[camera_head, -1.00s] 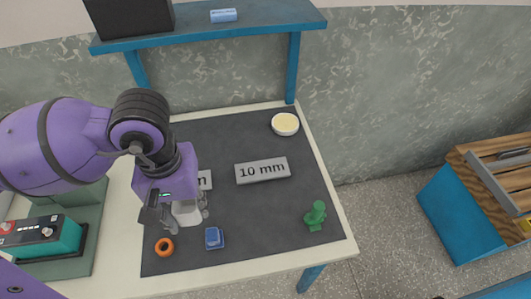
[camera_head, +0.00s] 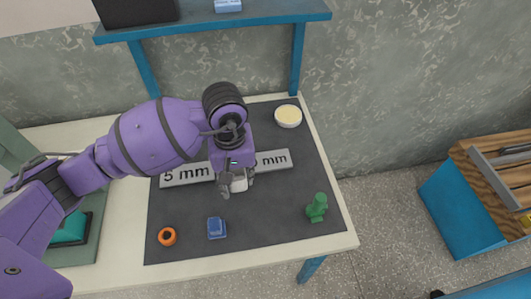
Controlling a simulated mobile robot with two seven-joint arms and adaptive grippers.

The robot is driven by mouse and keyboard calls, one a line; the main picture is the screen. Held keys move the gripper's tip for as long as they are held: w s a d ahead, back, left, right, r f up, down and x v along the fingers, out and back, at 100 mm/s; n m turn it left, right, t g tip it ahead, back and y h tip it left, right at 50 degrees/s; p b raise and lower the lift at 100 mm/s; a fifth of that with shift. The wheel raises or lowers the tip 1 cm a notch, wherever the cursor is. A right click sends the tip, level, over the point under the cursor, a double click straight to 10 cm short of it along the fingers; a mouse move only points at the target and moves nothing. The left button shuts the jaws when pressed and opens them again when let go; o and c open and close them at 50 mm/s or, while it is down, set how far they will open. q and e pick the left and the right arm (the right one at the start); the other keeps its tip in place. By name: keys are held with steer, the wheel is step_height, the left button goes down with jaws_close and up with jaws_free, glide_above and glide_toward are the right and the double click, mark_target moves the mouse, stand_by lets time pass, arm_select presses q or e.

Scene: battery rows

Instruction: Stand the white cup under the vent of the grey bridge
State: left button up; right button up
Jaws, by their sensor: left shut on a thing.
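My left gripper (camera_head: 238,187) is shut on the white cup (camera_head: 240,184), above the middle of the dark mat. The fingers and wrist hide much of the cup. I cannot tell its height above the mat. I cannot make out a grey bridge with a vent in this view. My right gripper is not in view.
An orange ring (camera_head: 167,236), a blue block (camera_head: 216,228) and a green figure (camera_head: 317,207) stand at the mat's front. A blue shelf (camera_head: 270,26) spans the back. The front middle of the mat (camera_head: 262,228) is clear.

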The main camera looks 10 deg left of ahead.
mark_target(239, 185)
arm_select(q)
steer(key=shift+w+d+f, duration=0.15)
steer(key=shift+f, duration=1.9)
steer(key=o, duration=0.9)
